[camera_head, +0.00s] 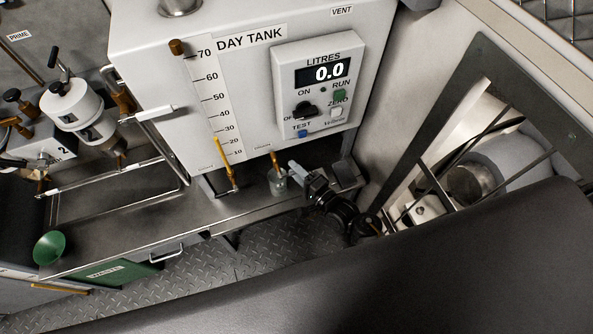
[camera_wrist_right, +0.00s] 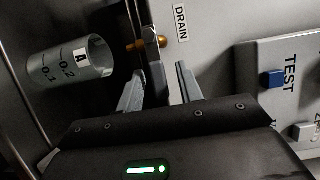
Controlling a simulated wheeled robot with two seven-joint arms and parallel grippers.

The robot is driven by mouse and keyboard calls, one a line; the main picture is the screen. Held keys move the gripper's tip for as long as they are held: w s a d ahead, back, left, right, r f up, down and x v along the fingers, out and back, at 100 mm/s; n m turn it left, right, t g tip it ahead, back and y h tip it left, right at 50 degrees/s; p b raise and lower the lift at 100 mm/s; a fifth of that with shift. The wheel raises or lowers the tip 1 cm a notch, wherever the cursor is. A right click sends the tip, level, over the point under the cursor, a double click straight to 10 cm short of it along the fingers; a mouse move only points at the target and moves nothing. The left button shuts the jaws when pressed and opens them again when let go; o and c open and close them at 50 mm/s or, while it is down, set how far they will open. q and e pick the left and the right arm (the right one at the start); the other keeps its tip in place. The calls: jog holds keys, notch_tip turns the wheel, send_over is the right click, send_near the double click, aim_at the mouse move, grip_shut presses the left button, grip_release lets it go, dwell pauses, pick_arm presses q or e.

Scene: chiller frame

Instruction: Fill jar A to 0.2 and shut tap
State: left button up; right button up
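Jar A (camera_wrist_right: 72,62), a small clear cup with 0.1 and 0.2 marks, appears tipped sideways in the right wrist view because that view is rotated. In the head view the jar (camera_head: 277,183) stands below the brass drain tap (camera_head: 274,160) at the tank's lower front. The tap (camera_wrist_right: 150,43) shows beside the DRAIN label in the wrist view. I see no clear liquid level in the jar. My right gripper (camera_head: 293,166) is close to the tap, right of the jar. Its fingers (camera_wrist_right: 158,90) are apart, with a dark bar between them; contact is unclear. My left gripper is out of view.
The white day tank (camera_head: 250,85) carries a litres display (camera_head: 328,72) reading 0.0 and TEST button (camera_wrist_right: 272,79). Left are a sight gauge (camera_head: 227,165), pipe rails and a white filter (camera_head: 75,105). A green funnel (camera_head: 49,248) is at lower left.

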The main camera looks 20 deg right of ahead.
grip_shut()
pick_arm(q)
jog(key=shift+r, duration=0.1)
